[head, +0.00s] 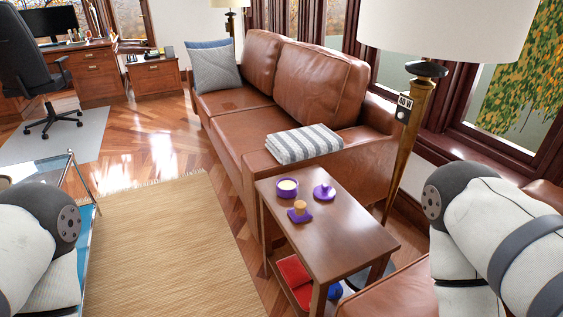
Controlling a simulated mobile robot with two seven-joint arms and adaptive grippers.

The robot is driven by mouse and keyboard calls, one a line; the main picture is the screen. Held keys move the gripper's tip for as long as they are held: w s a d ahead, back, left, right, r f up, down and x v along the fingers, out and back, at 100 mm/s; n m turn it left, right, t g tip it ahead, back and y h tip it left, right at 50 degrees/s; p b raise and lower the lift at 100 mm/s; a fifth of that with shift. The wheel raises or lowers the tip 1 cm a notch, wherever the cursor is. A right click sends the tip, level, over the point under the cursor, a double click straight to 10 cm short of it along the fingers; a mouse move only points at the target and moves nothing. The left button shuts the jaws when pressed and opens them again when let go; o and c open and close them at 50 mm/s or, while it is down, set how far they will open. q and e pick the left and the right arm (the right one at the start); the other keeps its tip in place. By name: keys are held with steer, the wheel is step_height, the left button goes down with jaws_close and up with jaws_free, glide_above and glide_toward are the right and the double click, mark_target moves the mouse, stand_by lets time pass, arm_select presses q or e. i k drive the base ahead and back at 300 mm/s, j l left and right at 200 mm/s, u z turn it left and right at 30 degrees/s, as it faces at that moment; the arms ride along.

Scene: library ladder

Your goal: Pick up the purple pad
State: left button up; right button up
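A flat purple piece, perhaps the purple pad (298,217), lies on the small wooden side table (345,234). A small orange-tan knob or block (300,206) sits on top of it; I cannot tell if they are one object. A purple round item with a raised middle (324,192) lies behind it to the right. A purple cup-like holder with a pale top (287,188) stands behind it to the left. Parts of my two arms show at the lower left and lower right, apart from the table. Neither gripper is in view.
A brown leather sofa (236,127) with a folded striped blanket (304,144) stands behind the table. A floor lamp (412,140) rises at the right. Red and blue items (297,276) lie on the table's lower shelf. The woven rug (165,250) is clear at left.

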mark_target(299, 213)
steer(key=i, duration=1)
